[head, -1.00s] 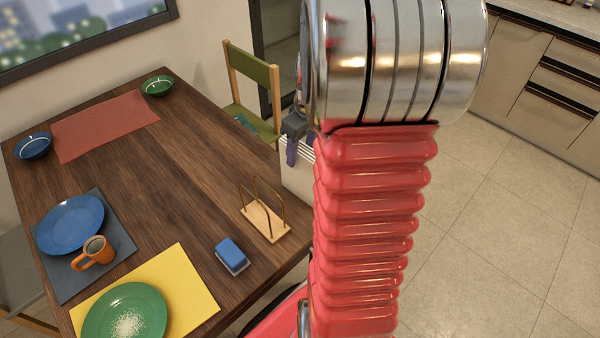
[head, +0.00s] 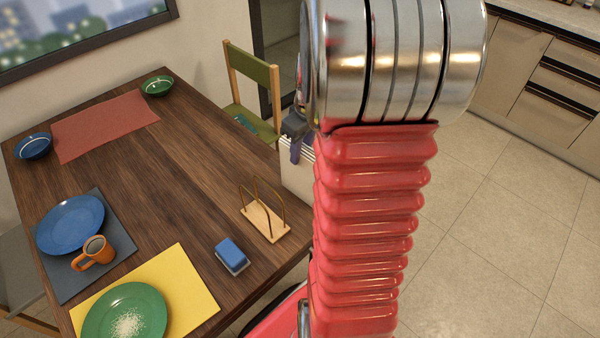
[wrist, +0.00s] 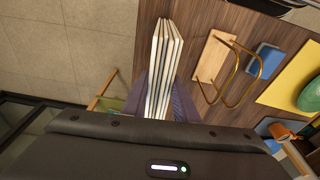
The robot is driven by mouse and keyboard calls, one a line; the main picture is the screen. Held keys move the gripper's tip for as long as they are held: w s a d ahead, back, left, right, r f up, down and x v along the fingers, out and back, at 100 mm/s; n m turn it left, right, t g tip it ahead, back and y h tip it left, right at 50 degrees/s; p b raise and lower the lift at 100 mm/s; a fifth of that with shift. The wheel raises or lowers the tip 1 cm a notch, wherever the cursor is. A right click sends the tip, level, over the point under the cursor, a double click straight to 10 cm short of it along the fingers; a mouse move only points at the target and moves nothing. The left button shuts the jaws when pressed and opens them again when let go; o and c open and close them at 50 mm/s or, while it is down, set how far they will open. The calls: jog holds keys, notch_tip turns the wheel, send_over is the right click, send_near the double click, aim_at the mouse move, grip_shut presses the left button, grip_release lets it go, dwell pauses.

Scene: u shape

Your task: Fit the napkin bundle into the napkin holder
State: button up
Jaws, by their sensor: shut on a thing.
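The napkin holder (head: 265,224) stands on the table near its right edge, a pale wooden base with two brass wire hoops. In the wrist view the holder (wrist: 211,62) is right of the bundle, and its slot looks empty. The napkin bundle (wrist: 162,65), a stack of white sheets seen edge-on, is gripped between the purple fingers of my gripper (wrist: 164,100). In the head view my gripper (head: 296,148) is partly hidden behind my red arm, beyond the holder. A pale part of the bundle (head: 298,178) shows below it. The bundle is apart from the holder.
A blue sponge-like block (head: 231,256) lies close in front of the holder. A yellow placemat (head: 196,290) with a green plate (head: 110,318) is nearer. A green chair (head: 250,75) stands behind the table. The table's middle is clear.

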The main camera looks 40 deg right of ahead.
grip_shut()
notch_tip(320, 180, up, 11)
jog(key=shift+f, duration=0.2)
dwell(0.4)
jog(key=shift+a+f, duration=0.1)
jog(key=shift+f, duration=0.05)
dwell(0.4)
